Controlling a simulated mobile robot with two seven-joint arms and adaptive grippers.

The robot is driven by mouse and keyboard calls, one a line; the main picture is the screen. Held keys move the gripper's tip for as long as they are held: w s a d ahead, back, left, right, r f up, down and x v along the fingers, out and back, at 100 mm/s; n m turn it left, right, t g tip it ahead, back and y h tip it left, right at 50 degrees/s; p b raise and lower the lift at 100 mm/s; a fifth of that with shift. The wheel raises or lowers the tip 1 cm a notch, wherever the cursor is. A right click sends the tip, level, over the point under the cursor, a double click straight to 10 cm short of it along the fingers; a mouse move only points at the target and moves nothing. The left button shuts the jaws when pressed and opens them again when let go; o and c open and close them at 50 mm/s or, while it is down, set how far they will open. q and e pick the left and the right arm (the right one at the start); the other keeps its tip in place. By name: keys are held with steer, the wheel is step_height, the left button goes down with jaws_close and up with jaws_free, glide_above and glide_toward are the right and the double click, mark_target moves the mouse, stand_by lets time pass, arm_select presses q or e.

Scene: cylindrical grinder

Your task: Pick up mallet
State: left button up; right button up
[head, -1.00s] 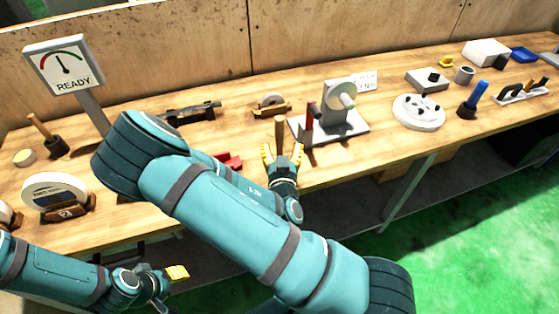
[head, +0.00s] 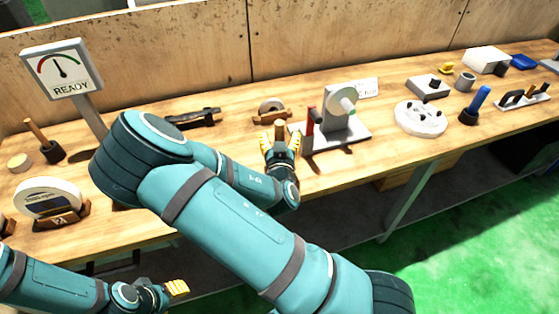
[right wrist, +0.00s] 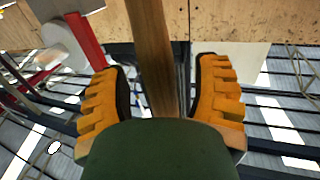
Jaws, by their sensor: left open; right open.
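A wooden handle, which looks like the mallet's (head: 280,130), stands at the bench's front edge, left of the small grey machine. My right gripper (head: 280,144) is around it with fingers spread. In the right wrist view the handle (right wrist: 153,55) runs between the two orange fingers (right wrist: 160,95), with gaps on both sides. A dark green block (right wrist: 158,150) covers the handle's lower end; I cannot tell whether it is the mallet's head. My left gripper (head: 175,290) is open and empty, low in front of the bench.
The grey machine with a red part (head: 340,120) stands close on the right. A wooden holder with a disc (head: 270,110) is behind. A gauge sign (head: 62,70) and another wooden-handled tool (head: 42,140) are at left. Bare bench top (head: 240,95) shows behind.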

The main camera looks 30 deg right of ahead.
jaws_close()
